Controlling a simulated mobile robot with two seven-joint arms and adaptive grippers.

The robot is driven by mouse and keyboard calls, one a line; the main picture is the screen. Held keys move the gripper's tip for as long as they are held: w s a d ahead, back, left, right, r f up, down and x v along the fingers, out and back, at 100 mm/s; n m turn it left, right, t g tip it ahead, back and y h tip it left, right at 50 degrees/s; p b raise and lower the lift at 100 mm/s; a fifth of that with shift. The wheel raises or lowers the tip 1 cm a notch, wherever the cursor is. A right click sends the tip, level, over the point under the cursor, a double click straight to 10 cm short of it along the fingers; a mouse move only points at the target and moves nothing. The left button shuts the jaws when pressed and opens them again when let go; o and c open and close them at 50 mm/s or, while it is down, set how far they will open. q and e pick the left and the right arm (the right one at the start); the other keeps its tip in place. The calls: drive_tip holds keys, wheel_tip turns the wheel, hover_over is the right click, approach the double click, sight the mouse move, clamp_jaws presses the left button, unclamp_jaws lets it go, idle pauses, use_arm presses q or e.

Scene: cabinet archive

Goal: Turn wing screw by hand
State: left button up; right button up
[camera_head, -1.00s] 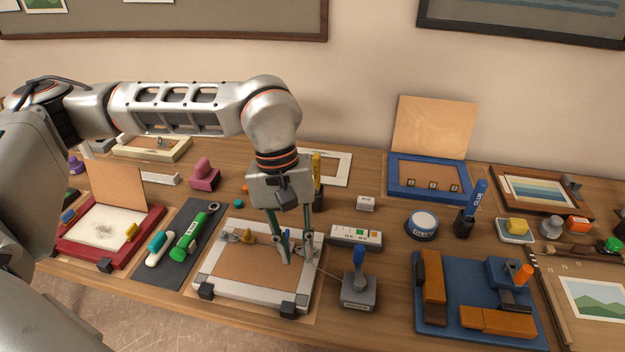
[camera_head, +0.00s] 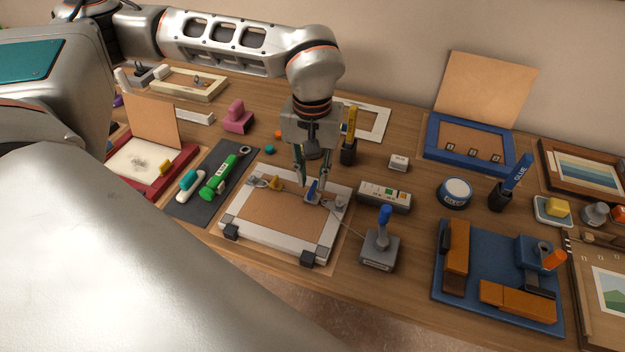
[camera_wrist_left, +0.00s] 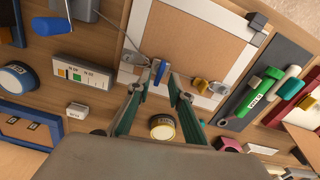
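A white wooden frame (camera_head: 230,222) with a brown backing lies on the table; it also shows in the wrist view (camera_wrist_left: 136,22). A small blue upright piece (camera_wrist_left: 160,70), perhaps the wing screw, is at its far edge. I cannot tell which is the wing screw. My left gripper (camera_head: 308,190) points down at the far edge. Its fingers (camera_wrist_left: 157,88) are apart, around or just short of the blue piece; contact is unclear.
A blue-handled tool on a grey block (camera_head: 379,250) stands right of the frame, with a thin wire towards the frame's corner. A label box (camera_head: 384,196) is close on the right. A dark mat (camera_head: 212,190) with a green tool is left. A black holder (camera_head: 349,152) stands behind.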

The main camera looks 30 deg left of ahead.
use_arm(q)
drive_tip(key=shift+f+b, duration=0.4)
drive_tip(key=shift+f, duration=0.45)
drive_tip(key=shift+f, duration=0.2)
clamp_jaws()
